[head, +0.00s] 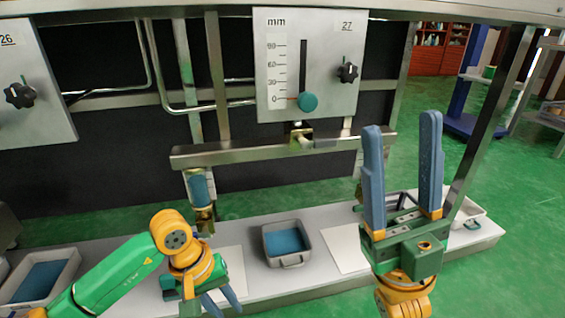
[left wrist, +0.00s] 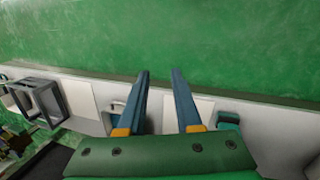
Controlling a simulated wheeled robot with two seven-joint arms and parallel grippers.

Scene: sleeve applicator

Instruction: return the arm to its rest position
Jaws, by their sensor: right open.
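My right gripper (head: 401,121) is raised at the right of the head view. Its two blue fingers point up, wide apart, with nothing between them. My left arm comes in from the lower left, and its gripper (head: 222,304) hangs low over the front of the white bench (head: 262,226). Its fingers run partly off the bottom edge. In the left wrist view the left gripper (left wrist: 160,72) shows two fingers apart, with no object between them.
A panel marked 27 (head: 335,85) with a knob and teal slider hangs above a metal crossbar (head: 250,153). A grey tray (head: 268,250) with blue contents stands on the bench between white pads. Another tray (head: 68,270) is at left. Green floor (head: 510,210) lies open at right.

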